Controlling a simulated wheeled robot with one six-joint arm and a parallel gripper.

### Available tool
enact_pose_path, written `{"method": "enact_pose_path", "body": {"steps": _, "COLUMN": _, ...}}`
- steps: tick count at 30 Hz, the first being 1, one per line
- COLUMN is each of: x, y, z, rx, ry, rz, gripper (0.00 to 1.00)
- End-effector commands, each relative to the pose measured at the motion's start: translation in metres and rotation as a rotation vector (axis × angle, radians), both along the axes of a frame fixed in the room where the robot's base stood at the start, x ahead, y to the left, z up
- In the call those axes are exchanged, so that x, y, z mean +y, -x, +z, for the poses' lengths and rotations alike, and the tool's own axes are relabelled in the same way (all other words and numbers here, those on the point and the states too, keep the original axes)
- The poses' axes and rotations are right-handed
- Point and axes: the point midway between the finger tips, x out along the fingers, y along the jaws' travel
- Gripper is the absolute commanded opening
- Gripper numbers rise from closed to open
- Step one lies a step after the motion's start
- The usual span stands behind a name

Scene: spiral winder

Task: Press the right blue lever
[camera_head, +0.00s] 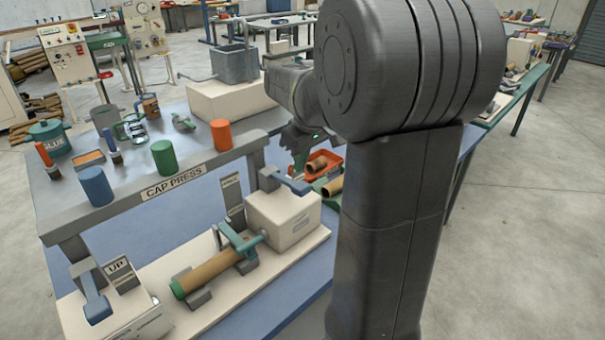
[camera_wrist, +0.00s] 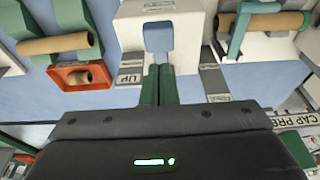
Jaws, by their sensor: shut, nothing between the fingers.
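The right blue lever (camera_head: 285,181) sits on top of the cream right-hand box (camera_head: 285,222) of the winder. In the wrist view the blue lever (camera_wrist: 158,37) lies straight ahead of my fingertips. My gripper (camera_head: 299,162) is just behind the lever in the head view, partly hidden by my arm. In the wrist view my gripper (camera_wrist: 157,68) is shut and empty, its green fingers together, close to the lever's end. I cannot tell whether they touch. The left blue lever (camera_head: 92,292) is on the left box (camera_head: 125,322).
A cardboard tube (camera_head: 205,272) and a teal clamp (camera_head: 238,242) lie between the boxes. The grey cap press shelf (camera_head: 130,207) carries several coloured cylinders. An orange tray (camera_head: 335,162) stands right of the right box. An upright "UP" plate (camera_wrist: 130,74) stands beside my fingers.

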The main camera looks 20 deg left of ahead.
Motion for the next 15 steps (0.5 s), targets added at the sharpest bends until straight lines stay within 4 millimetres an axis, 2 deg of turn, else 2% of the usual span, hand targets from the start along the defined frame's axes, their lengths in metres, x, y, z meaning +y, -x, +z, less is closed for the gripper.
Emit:
{"method": "enact_pose_path", "body": {"steps": 3, "x": -0.004, "y": 0.002, "z": -0.019, "rx": 0.002, "ry": 0.002, "rz": -0.001, "gripper": 0.0}}
{"method": "enact_pose_path", "body": {"steps": 6, "x": -0.005, "y": 0.002, "z": -0.029, "rx": 0.002, "ry": 0.001, "rz": -0.001, "gripper": 0.0}}
{"method": "enact_pose_path", "body": {"steps": 15, "x": -0.005, "y": 0.002, "z": -0.037, "rx": 0.0, "ry": 0.0, "rz": -0.001, "gripper": 0.0}}
